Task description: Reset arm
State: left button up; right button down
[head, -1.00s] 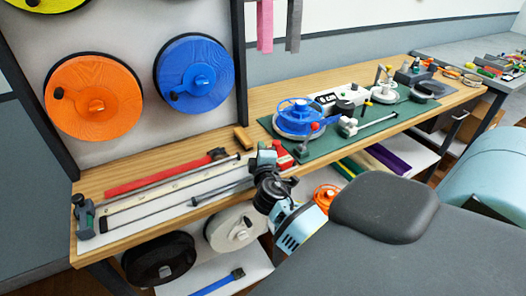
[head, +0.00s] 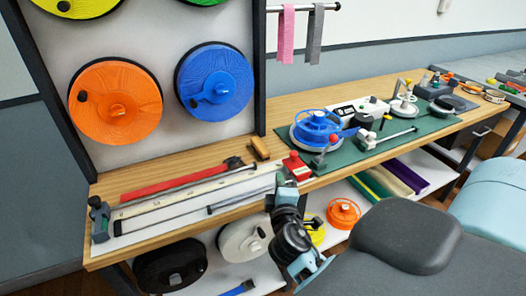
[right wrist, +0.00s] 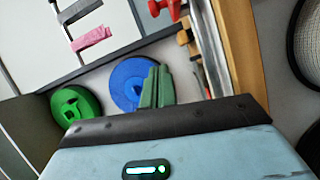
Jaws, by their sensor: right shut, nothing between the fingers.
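My right arm comes up from the lower middle of the head view. Its gripper (head: 280,180) is at the bench's front edge, just below and left of a small red block-like tool (head: 296,166). In the right wrist view the green-grey fingers (right wrist: 156,86) are together with nothing between them, seen against the blue reel. My left gripper is not in view.
The wooden bench (head: 400,148) holds a long steel rail fixture (head: 190,198), a red strap (head: 170,180) and a green mat (head: 345,158) with a blue reel device (head: 317,127). Orange (head: 115,105) and blue (head: 215,85) reels hang behind. A shelf below holds more reels (head: 243,242).

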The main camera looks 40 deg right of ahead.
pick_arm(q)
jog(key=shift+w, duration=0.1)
pick_arm(e)
jog(key=shift+f, duration=0.1)
jog(key=s+a+f+m+g+y+p, duration=0.1)
jog(key=s+a+f+m+g+y, duration=0.1)
jog(key=s+a+f+y, duration=0.5)
jog(key=s+a+f+m+g+y+p, duration=0.1)
jog(key=s+a+f+g+y, duration=0.15)
jog(key=s+a+f, duration=0.7)
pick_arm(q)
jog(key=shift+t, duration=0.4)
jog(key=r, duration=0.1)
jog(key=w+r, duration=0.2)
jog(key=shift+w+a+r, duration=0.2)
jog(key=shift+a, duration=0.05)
pick_arm(e)
jog(key=s+a+f+m+y, duration=0.1)
jog(key=s+f+m, duration=0.1)
jog(key=s, duration=0.4)
jog(key=s+a+f+m+y, duration=0.1)
jog(key=s+f+m+y, duration=0.1)
jog(key=s+f, duration=0.2)
jog(key=shift+s+a+f+g, duration=0.25)
jog(key=shift+s+g, duration=0.2)
jog(key=shift+s, duration=0.75)
